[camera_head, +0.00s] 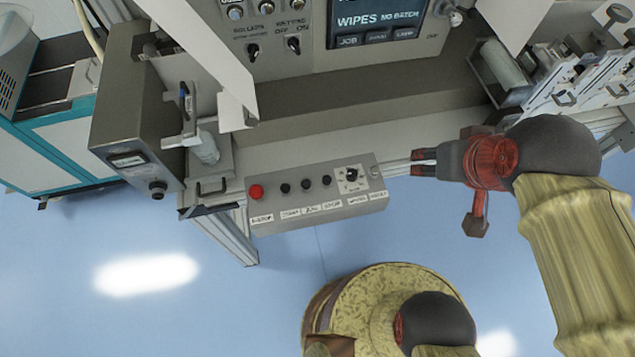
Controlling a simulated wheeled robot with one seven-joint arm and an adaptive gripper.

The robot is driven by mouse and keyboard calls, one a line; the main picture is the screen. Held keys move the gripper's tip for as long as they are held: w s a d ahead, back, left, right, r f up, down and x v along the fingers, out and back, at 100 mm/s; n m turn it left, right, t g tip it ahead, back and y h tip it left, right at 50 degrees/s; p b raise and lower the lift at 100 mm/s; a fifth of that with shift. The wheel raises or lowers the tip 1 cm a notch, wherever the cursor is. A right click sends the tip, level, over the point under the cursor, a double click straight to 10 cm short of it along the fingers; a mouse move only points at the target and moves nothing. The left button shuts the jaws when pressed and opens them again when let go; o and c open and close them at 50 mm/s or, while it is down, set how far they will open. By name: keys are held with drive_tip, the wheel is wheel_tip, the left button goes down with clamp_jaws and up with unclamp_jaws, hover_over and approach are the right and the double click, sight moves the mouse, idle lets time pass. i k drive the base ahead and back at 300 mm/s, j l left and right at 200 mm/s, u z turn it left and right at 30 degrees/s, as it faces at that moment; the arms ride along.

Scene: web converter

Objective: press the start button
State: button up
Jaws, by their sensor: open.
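A grey control box (315,200) sits at the front edge of the machine. It carries a red button (256,191) at its left end, then a row of dark buttons and a dark knob (352,174) at the right. The small labels below are hard to read; the one under the first dark button (285,187) looks like START. My gripper (418,162) is open and empty, to the right of the box.
A control panel with a screen (375,22) and knobs stands behind the box. Another roller (503,65) is at the upper right.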

sight(284, 188)
drive_tip(key=u, duration=1.3)
